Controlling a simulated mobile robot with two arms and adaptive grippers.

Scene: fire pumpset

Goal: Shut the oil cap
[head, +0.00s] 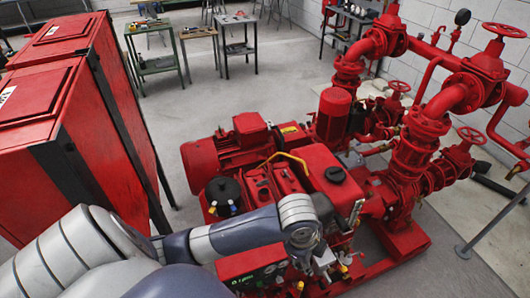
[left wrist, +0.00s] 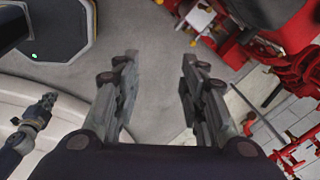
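The red pump engine (head: 285,180) stands in the middle of the head view. A dark round cap (head: 335,174) sits on its red tank, seemingly flat on top. I cannot tell for sure that it is the oil cap, or whether it is shut. My left arm comes in from the lower left, and my left gripper (head: 322,262) is low at the engine's near side, partly hidden by its wrist. In the left wrist view this gripper (left wrist: 160,80) is open and empty, with bare floor between the fingers. Another gripper (left wrist: 43,105), probably my right, is small at the left.
A red cabinet (head: 75,120) stands at the left. Red pipes and valve wheels (head: 470,75) rise at the right. A black round part (head: 223,190) sits at the engine's left end. Work tables (head: 155,60) stand at the back, with clear floor before them.

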